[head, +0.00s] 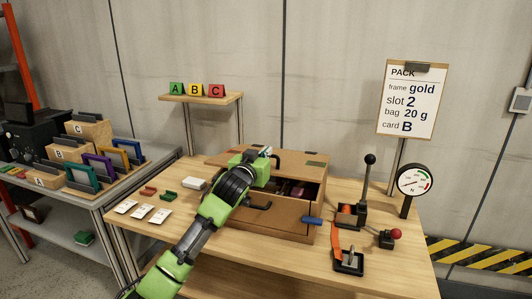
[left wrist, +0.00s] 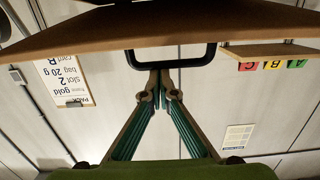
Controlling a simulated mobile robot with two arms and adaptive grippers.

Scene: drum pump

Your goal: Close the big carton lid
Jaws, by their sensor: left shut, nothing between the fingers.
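The big carton (head: 285,222) is a brown box on the wooden table, with its dark inside partly showing. The lid stands open. My left gripper (head: 268,151) is at the lid's handle, and my arm hides part of the carton. In the left wrist view the shut, empty fingertips (left wrist: 160,76) are at a dark bar handle (left wrist: 170,66) under a brown panel edge (left wrist: 80,40). I cannot tell whether they touch. My right gripper is not in view.
A lever press (head: 366,195), a dial gauge (head: 415,180) and a sign (head: 411,100) stand to the right. White cards (head: 142,211) and small coloured parts lie left of the carton. A small shelf (head: 200,98) with A, B, C blocks stands behind.

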